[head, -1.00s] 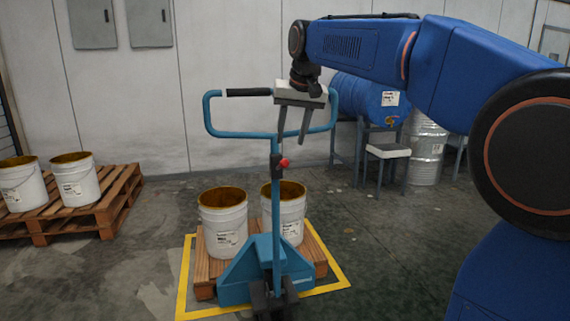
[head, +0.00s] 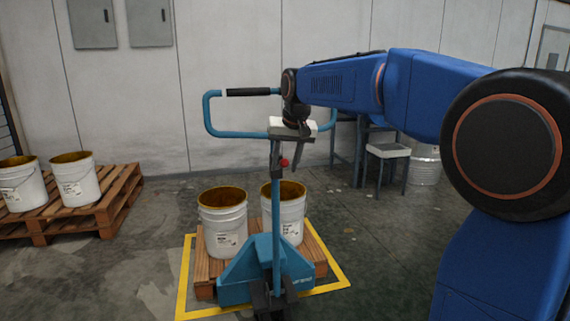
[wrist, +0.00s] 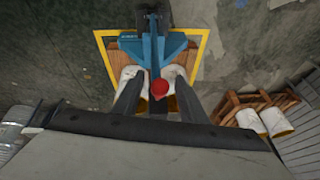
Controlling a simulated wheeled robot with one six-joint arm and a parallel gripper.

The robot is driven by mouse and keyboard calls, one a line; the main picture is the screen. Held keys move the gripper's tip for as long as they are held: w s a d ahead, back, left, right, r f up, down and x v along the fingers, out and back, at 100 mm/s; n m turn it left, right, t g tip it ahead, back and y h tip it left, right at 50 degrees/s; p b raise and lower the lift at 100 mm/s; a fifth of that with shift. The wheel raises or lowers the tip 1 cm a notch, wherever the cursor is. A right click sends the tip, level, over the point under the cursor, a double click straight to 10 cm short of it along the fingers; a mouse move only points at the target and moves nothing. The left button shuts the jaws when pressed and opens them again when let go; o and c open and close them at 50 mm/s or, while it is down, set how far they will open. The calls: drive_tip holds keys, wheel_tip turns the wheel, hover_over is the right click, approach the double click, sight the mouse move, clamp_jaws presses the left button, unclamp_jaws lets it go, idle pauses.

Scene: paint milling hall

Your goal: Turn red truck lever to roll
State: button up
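The blue pallet truck (head: 262,275) stands with its forks toward a wooden pallet bearing two pails. Its red lever knob (head: 284,162) sits on a dark block high on the upright shaft, below the loop handle (head: 212,115). My gripper (head: 289,166) points down at the height of the knob, its fingers open. In the wrist view the red knob (wrist: 159,88) shows in the gap between the two fingers (wrist: 158,78), with no clear contact. Exact depth between knob and fingers cannot be told. The lever's arm is mostly hidden.
Two open white pails (head: 222,222) stand on the pallet (head: 206,286) inside a yellow floor frame (head: 182,285). Another pallet with pails (head: 110,205) is at the left. A stool (head: 388,152) and a drum (head: 424,164) stand behind my arm. Floor around the frame is free.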

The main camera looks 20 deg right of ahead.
drive_tip(key=shift+c, duration=0.3)
clamp_jaws()
drive_tip(key=shift+s+f+t, duration=0.25)
drive_tip(key=shift+f+t, duration=0.65)
drive_tip(key=shift+t, duration=0.05)
drive_tip(key=shift+s+f+t, duration=0.2)
drive_tip(key=shift+f+t, duration=0.7)
drive_tip(key=shift+s+f+t, duration=0.25)
drive_tip(key=shift+f+t, duration=0.65)
drive_tip(key=shift+t, duration=0.05)
drive_tip(key=shift+o, duration=0.3)
unclamp_jaws()
drive_tip(key=shift+d, duration=0.1)
drive_tip(key=shift+s+r, duration=0.1)
drive_tip(key=v, duration=1.7)
